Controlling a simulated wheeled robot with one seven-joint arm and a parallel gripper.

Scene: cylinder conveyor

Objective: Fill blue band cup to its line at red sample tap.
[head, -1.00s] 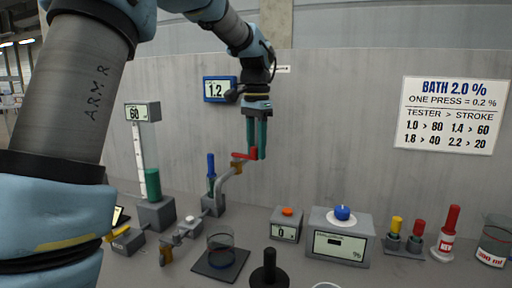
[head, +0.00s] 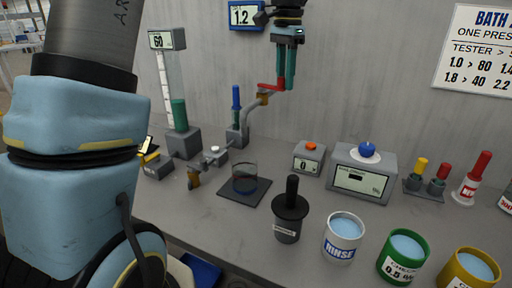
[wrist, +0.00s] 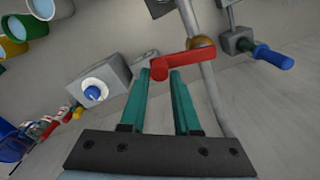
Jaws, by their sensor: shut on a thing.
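My gripper (head: 286,82) is shut on the red lever (head: 268,85) of the sample tap, high on a grey bent pipe (head: 252,104). In the wrist view the fingertips (wrist: 165,72) close around one end of the red lever (wrist: 190,59). A clear cup (head: 244,184) stands upright on a dark square pad (head: 238,193), below and left of my gripper. Faint blue and red show low on the cup; its fill level is hard to tell.
Grey box with blue knob (head: 360,178), orange-button counter (head: 308,160) reading 0, and a black-topped pot (head: 287,228) stand right of the cup. Rinse (head: 342,247), green (head: 400,267) and yellow (head: 465,280) tubs line the front. A blue-handled valve (head: 236,98) stands left of the pipe.

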